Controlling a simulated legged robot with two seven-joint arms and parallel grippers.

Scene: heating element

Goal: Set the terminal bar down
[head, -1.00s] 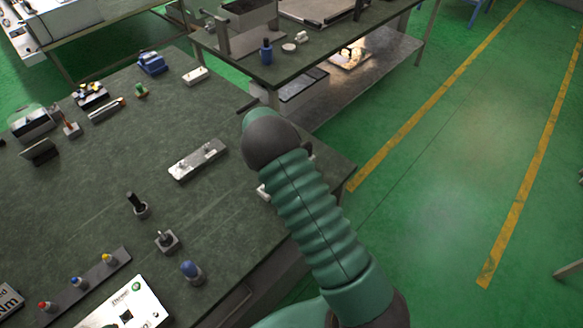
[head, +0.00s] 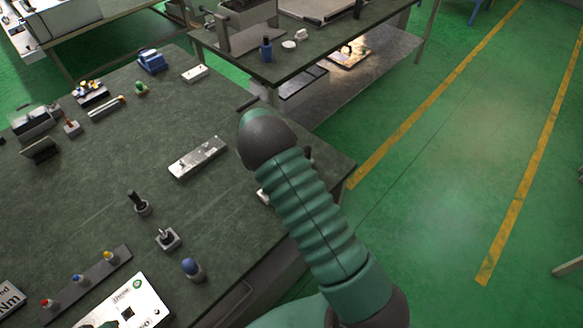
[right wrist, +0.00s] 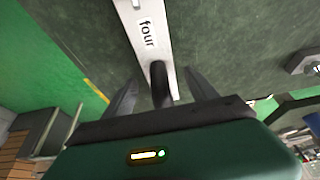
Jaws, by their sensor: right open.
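In the right wrist view a pale bar (right wrist: 146,42) labelled "four" runs down from the top edge, and a black upright knob (right wrist: 159,80) stands at its near end. I take this bar to be the terminal bar. My right gripper (right wrist: 161,78) is open, with one finger on each side of the knob; I cannot tell whether either touches it. In the head view my right arm hides the gripper, and a small pale end (head: 264,196) shows beside the arm at the table's right edge. My left gripper is not in view.
A silver block (head: 198,157) lies on the dark table left of my arm. Pegs in square bases (head: 168,239), a blue-topped peg (head: 192,268) and a strip with coloured knobs (head: 80,280) stand nearer. A second bench (head: 300,60) is behind.

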